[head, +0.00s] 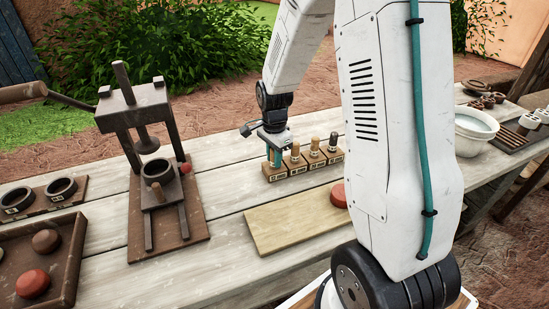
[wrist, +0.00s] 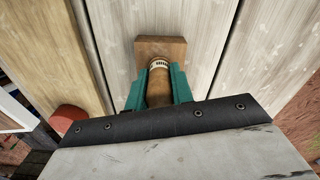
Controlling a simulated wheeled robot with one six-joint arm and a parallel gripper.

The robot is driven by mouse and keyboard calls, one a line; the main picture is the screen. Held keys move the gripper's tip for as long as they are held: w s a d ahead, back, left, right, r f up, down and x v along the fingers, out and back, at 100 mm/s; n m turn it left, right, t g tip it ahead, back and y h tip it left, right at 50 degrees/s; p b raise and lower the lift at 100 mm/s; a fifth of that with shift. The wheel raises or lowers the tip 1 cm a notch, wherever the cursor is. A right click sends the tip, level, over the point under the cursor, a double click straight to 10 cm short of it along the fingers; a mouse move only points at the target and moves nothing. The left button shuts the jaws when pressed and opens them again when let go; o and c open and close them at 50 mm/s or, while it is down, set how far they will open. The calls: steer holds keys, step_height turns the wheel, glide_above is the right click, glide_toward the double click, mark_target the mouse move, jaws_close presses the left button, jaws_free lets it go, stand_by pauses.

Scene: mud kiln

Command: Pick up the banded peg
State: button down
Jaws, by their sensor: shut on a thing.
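My gripper (head: 274,156) is at the left end of a row of labelled wooden blocks (head: 297,167) on the table. In the wrist view its teal fingers (wrist: 159,88) are shut on a brown wooden peg (wrist: 158,94) with a pale patterned band. The peg is over or in a wooden block (wrist: 158,42); I cannot tell whether its lower end is seated. In the head view the gripper hides most of this peg. Other pegs (head: 315,145) stand upright in the blocks to its right.
A pale board (head: 290,222) with a red disc (head: 338,195) lies in front of the blocks. A dark press (head: 150,150) stands to the left, with a tray (head: 75,245) of round lumps. A white basin (head: 474,130) is at right. Bare planks lie between press and blocks.

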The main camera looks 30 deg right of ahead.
steer(key=shift+r, duration=0.15)
step_height(320, 180, up, 4)
steer(key=shift+f, duration=0.15)
steer(key=s+a+r, duration=0.1)
steer(key=s+a, duration=1)
steer(key=shift+s, duration=0.4)
